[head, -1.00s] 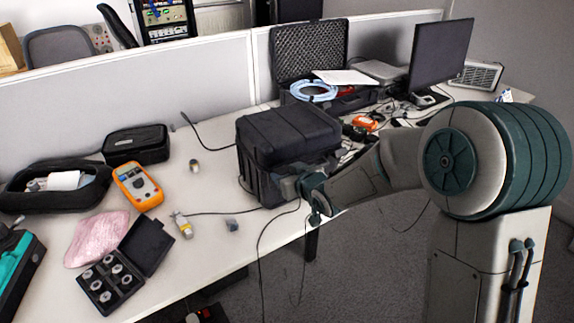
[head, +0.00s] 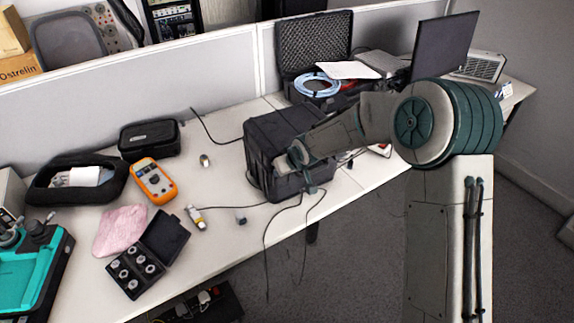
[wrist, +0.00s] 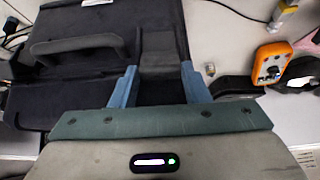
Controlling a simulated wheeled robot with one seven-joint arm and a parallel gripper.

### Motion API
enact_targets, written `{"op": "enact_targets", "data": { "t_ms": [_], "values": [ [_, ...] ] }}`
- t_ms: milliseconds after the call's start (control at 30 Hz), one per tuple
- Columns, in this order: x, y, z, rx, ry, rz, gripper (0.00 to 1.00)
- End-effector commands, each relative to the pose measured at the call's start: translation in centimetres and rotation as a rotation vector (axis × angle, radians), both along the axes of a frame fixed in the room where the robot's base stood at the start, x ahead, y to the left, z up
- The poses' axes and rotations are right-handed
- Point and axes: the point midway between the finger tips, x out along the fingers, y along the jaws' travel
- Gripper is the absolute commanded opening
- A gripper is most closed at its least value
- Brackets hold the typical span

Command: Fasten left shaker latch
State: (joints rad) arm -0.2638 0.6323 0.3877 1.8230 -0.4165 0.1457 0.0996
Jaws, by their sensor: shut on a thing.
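The black shaker case (head: 262,135) stands closed on the bench, partly hidden behind my arm. My gripper is at the case's front side in the head view, where its fingers are hard to make out. In the wrist view my gripper (wrist: 158,76) has its two blue fingers on either side of a dark grey latch (wrist: 160,45) and is shut on it. The case's carry handle (wrist: 80,45) lies left of the latch in the wrist view. Whether the latch is fastened cannot be told.
An orange meter (head: 154,181), a pink cloth (head: 121,229), an open box of small parts (head: 137,264) and a black pouch (head: 149,138) lie to the left. An open foam-lined case (head: 313,45) and monitor (head: 443,47) stand behind. Cables hang over the bench's front edge.

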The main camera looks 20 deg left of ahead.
Motion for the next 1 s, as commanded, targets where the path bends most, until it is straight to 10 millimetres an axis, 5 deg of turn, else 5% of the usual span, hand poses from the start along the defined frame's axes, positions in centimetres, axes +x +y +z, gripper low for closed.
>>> {"op": "enact_targets", "data": {
  "t_ms": [467, 500, 1000],
  "values": [
    [0.0, 0.1, 0.1, -0.007, 0.006, 0.000, 0.19],
    [0.0, 0.1, 0.1, -0.007, 0.006, 0.000, 0.50],
    [-0.4, -0.6, 1.4, -0.005, 0.005, -0.001, 0.51]
  ]
}}
